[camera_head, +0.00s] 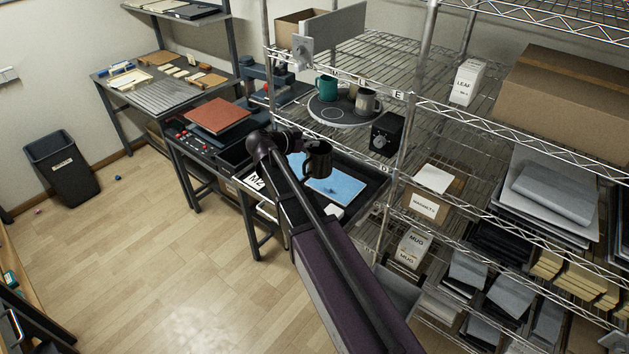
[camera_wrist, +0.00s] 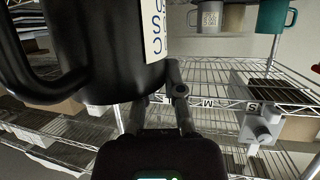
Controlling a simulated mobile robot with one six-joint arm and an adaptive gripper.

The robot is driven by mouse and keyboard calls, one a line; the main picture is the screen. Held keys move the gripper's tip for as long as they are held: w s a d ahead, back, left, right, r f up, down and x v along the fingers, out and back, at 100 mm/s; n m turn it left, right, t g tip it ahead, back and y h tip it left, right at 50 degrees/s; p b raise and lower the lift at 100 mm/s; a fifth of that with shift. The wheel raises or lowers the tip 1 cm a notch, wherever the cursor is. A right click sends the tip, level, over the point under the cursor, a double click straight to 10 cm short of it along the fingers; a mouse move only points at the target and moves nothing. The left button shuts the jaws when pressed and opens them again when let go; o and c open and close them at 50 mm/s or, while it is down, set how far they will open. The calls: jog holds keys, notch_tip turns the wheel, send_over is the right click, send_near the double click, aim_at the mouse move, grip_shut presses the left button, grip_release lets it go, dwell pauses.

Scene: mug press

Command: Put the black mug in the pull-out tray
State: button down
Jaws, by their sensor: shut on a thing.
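The black mug (camera_head: 318,162) is held at my gripper (camera_head: 304,148), raised over a black tray (camera_head: 374,190) with a blue sheet inside. In the wrist view the mug (camera_wrist: 105,55) is large and close, with its handle at left and a white label with blue letters at right. The fingers of my gripper (camera_wrist: 160,108) are shut on the mug at its near edge. The mug hides part of the tray's back in the head view, and I cannot tell its exact height above the tray.
A round grey turntable (camera_head: 345,112) on the wire shelf holds a teal mug (camera_head: 326,88) and a grey mug (camera_head: 367,102). A black box with a dial (camera_head: 386,133) stands beside it. A red-brown slab (camera_head: 218,116) lies on the bench at left. A shelf post borders the tray's right.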

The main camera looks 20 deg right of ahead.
jog(key=shift+s+a+f+b, duration=0.1)
jog(key=shift+a+f+b, duration=0.05)
jog(key=shift+f+b, duration=0.2)
jog(key=s+a+f+b, duration=0.3)
jog(key=s+f+b, duration=0.1)
jog(key=f+b, duration=0.3)
jog(key=s+a+f+b, duration=0.3)
jog(key=s+f+b, duration=0.1)
jog(key=f+b, duration=0.3)
jog(key=shift+a+f+t, duration=0.2)
jog(key=shift+a+t, duration=0.05)
jog(key=shift+t, duration=0.05)
jog(key=w+d+f+b, duration=0.1)
jog(key=w, duration=1.3)
jog(key=shift+w+f+b, duration=0.15)
jog(key=shift+w+b, duration=0.15)
jog(key=shift+w, duration=0.1)
jog(key=shift+w+f+b, duration=0.3)
jog(key=shift+f+b, duration=0.6)
jog(key=shift+f, duration=0.05)
jog(key=shift+w+f+b, duration=0.25)
jog(key=shift+f+b, duration=0.65)
